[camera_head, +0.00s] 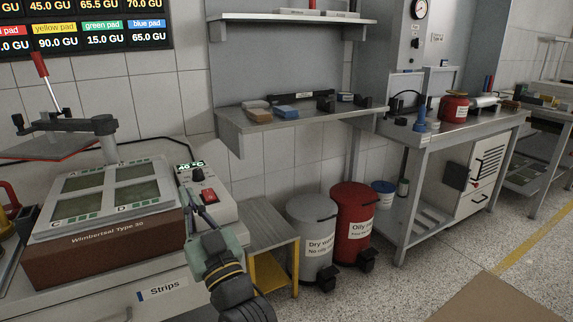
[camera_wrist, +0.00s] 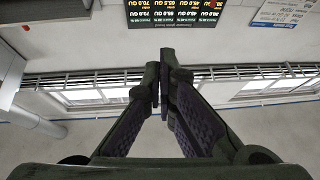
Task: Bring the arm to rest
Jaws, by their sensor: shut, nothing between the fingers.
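My gripper (camera_wrist: 162,95) shows in the wrist view with its two fingers closed together and nothing between them. The wrist view faces up toward the upper wall and ceiling. In the head view my arm rises at the lower middle, and my gripper (camera_head: 194,200) is raised in front of the control box (camera_head: 215,207) with the red switch. It is to the right of the Wimbertseal Type 30 machine (camera_head: 110,245); I cannot tell whether it touches anything.
A grey bin (camera_head: 312,235) and a red bin (camera_head: 352,222) stand on the floor right of a small step stool (camera_head: 268,222). A wall shelf (camera_head: 290,122) is above them. A metal bench (camera_head: 450,130) stands at right. Open floor (camera_head: 420,260) lies at lower right.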

